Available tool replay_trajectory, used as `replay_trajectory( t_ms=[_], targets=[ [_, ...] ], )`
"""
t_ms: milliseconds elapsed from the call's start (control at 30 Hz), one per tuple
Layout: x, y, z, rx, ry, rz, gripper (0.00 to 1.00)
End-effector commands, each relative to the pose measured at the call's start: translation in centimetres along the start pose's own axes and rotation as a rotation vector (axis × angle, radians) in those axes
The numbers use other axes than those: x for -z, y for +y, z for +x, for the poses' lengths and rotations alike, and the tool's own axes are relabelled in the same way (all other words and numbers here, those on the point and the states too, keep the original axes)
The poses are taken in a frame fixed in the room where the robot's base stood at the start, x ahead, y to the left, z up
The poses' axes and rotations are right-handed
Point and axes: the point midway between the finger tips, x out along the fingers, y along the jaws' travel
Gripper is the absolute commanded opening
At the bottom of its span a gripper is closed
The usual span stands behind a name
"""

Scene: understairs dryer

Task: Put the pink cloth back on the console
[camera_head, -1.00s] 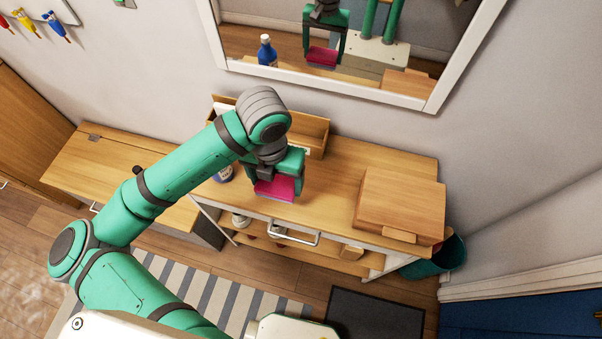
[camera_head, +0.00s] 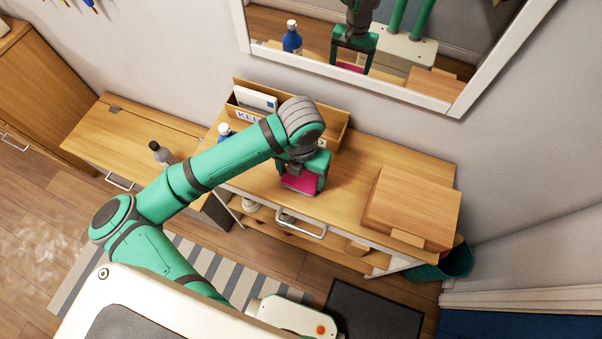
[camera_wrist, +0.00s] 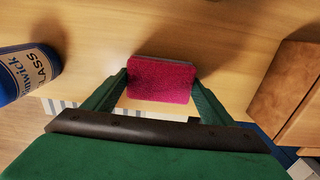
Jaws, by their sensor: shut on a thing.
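The pink cloth (camera_head: 299,183) is a small, flat, pink block-like piece; it also shows in the wrist view (camera_wrist: 161,80). My gripper (camera_head: 301,180) is shut on it, with one green finger at each side of the cloth in the wrist view (camera_wrist: 160,90). The console (camera_head: 350,170) is a light wood table against the wall under the mirror. The cloth is over the front part of its top, close to the surface. I cannot tell whether it touches the top.
A wooden box (camera_head: 410,208) stands at the console's right end. A blue bottle (camera_wrist: 25,72) stands left of the gripper. A wooden organiser (camera_head: 335,130) stands at the back by the wall. Clear top lies between gripper and box.

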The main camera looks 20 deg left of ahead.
Motion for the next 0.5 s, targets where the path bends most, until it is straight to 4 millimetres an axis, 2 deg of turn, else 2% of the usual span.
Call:
replay_trajectory(
  t_ms=[67, 100, 167, 500],
  targets=[
    [0.05, 0.12, 0.16, 0.000, 0.001, -0.003, 0.56],
    [0.06, 0.13, 0.16, 0.000, 0.001, -0.003, 0.85],
    [0.06, 0.15, 0.15, 0.000, 0.000, -0.004, 0.96],
    [0.01, 0.10, -0.10, 0.000, -0.001, -0.002, 0.96]
  ],
)
